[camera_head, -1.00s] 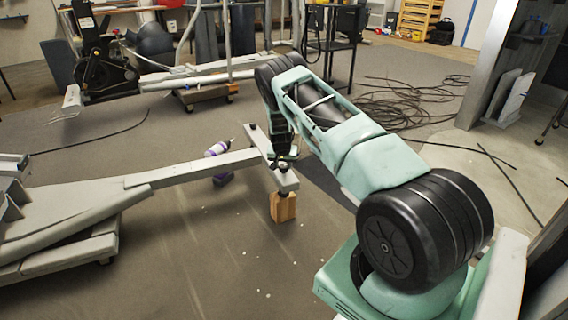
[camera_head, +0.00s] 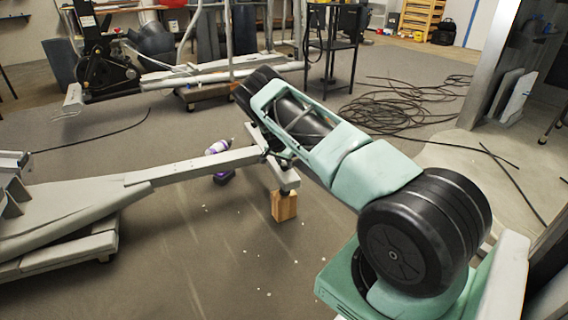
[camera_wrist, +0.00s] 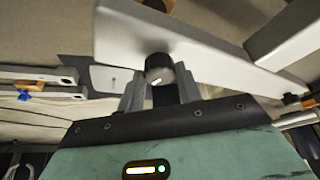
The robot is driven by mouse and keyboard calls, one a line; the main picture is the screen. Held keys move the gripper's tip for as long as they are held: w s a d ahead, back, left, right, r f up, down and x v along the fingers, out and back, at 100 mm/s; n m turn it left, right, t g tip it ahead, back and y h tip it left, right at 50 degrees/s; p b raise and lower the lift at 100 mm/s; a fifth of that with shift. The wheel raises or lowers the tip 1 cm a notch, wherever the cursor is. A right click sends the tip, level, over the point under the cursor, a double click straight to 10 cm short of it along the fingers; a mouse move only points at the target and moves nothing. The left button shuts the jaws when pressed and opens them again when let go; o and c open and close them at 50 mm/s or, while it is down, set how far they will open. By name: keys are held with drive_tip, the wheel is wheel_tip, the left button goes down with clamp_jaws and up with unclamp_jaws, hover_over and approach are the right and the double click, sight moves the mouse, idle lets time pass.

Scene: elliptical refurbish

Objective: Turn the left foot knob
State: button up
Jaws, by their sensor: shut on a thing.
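The elliptical's grey foot crossbar (camera_head: 286,179) lies at the end of the long frame beam (camera_head: 200,165), with its near end above a wooden block. In the wrist view the pale crossbar (camera_wrist: 205,45) runs across the top. A black foot knob (camera_wrist: 158,67) with a white mark sits at its edge, between my two fingers. My gripper (camera_wrist: 160,86) is shut on this knob, one finger on each side.
The wooden block (camera_head: 284,206) stands on the floor under the crossbar. A purple and white bottle (camera_head: 220,160) is by the beam. Coiled black cable (camera_head: 400,105) lies at the back right. A black cart (camera_head: 332,45) stands behind. The floor in front is mostly clear.

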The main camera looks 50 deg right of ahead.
drive_tip(key=o, duration=1)
drive_tip(key=shift+f, duration=0.1)
drive_tip(key=p+v, duration=0.6)
drive_tip(key=v, duration=1.1)
drive_tip(key=shift+r, duration=0.25)
drive_tip(key=shift+a, duration=0.15)
